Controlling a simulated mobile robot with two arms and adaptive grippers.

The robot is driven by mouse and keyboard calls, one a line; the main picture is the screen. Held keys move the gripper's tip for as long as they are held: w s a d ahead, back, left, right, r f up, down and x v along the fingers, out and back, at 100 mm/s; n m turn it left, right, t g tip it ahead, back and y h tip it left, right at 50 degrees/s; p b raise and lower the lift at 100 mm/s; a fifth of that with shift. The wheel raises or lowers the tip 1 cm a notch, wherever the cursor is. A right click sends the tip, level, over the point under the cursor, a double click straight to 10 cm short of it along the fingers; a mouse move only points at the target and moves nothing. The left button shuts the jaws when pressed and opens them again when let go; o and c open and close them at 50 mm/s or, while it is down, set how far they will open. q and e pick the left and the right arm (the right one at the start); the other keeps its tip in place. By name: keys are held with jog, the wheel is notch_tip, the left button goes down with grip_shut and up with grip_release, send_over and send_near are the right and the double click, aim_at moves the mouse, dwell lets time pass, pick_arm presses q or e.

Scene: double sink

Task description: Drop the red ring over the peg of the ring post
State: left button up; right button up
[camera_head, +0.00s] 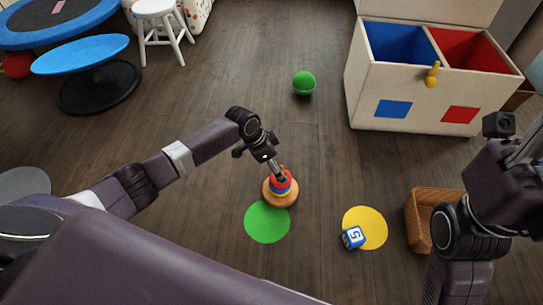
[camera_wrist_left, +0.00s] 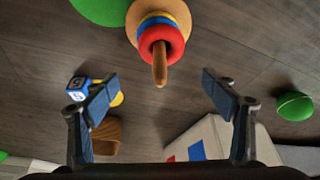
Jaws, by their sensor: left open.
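The ring post has a round wooden base (camera_head: 281,199) and an upright wooden peg (camera_wrist_left: 160,66). The red ring (camera_wrist_left: 176,38) is around the peg, lying on top of a blue ring (camera_wrist_left: 144,30); a yellow ring shows below the blue one. The red ring also shows in the head view (camera_head: 279,184), partly hidden by my left gripper. My left gripper (camera_head: 281,173) is open and empty above the post, with the peg tip between its fingers in the wrist picture. My right gripper (camera_head: 519,151) is at the right edge, its fingers unclear.
A green disc (camera_head: 266,222) lies in front of the post. A numbered blue-and-white block (camera_head: 353,237) sits by a yellow disc (camera_head: 371,226). A wooden bin (camera_head: 418,228), a green ball (camera_head: 304,82) and a two-compartment chest (camera_head: 400,103) stand around. Floor left of the chest is mostly clear.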

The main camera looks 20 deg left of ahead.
pick_arm(q)
jog(key=v, duration=1.1)
jog(key=shift+d, duration=0.1)
dwell(0.5)
